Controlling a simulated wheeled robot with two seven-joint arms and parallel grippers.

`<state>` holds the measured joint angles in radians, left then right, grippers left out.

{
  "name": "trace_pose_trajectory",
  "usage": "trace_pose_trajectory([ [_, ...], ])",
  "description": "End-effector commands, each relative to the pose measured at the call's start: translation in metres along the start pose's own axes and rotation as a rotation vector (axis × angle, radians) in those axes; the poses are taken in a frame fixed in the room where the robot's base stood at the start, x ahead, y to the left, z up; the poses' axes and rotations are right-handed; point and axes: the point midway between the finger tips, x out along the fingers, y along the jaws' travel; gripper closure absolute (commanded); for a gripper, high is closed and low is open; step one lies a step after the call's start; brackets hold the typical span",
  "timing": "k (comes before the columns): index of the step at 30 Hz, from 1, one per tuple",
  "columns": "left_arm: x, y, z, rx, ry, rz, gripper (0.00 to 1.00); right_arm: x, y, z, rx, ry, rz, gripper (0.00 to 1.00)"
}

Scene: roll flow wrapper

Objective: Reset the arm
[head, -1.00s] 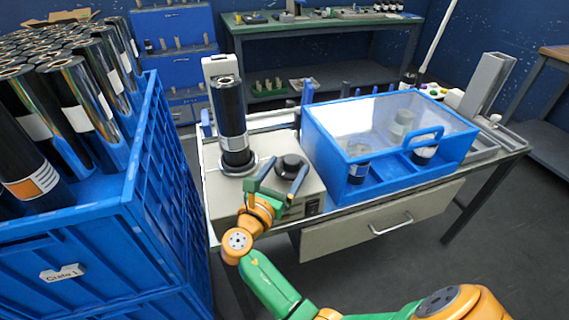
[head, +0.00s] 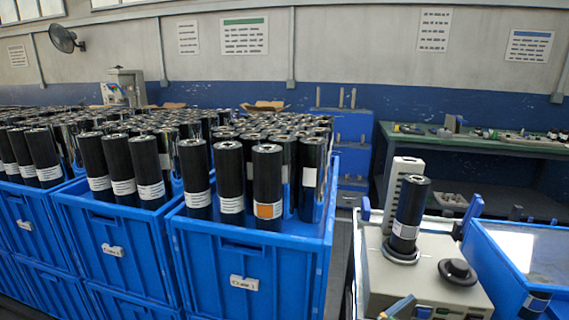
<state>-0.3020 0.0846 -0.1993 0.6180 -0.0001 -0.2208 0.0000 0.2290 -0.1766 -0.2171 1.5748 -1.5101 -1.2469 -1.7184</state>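A black roll with a white label (head: 407,222) stands upright on the round spindle base of the pale wrapper machine (head: 420,285) at the right. A black knob (head: 457,271) sits on the machine's top, to the right of the roll. Only the tip of my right gripper (head: 402,308) shows, at the bottom edge in front of the machine. The rest of it is cut off, so its opening cannot be judged. My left gripper is out of view.
Blue crates (head: 250,275) packed with upright black rolls fill the left and middle. A blue-framed clear-lidded box (head: 515,255) stands right of the machine. A green-topped bench (head: 480,142) stands behind.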

Motion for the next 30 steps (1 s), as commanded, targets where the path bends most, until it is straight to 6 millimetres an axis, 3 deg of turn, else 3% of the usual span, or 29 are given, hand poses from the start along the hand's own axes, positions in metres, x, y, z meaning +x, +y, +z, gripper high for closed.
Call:
trace_pose_trajectory([
  [8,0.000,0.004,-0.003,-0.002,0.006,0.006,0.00,-0.005,-0.050,-0.057,0.411,0.241,-0.104,0.17],
  [14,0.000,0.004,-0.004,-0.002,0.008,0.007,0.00,-0.030,-0.092,-0.106,0.834,0.471,-0.283,0.17],
  [21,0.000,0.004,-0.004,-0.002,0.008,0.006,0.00,-0.085,-0.128,-0.146,1.295,0.719,-0.606,0.17],
  [30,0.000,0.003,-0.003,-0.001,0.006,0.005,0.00,-0.178,-0.156,-0.156,1.662,0.940,-1.157,0.17],
])
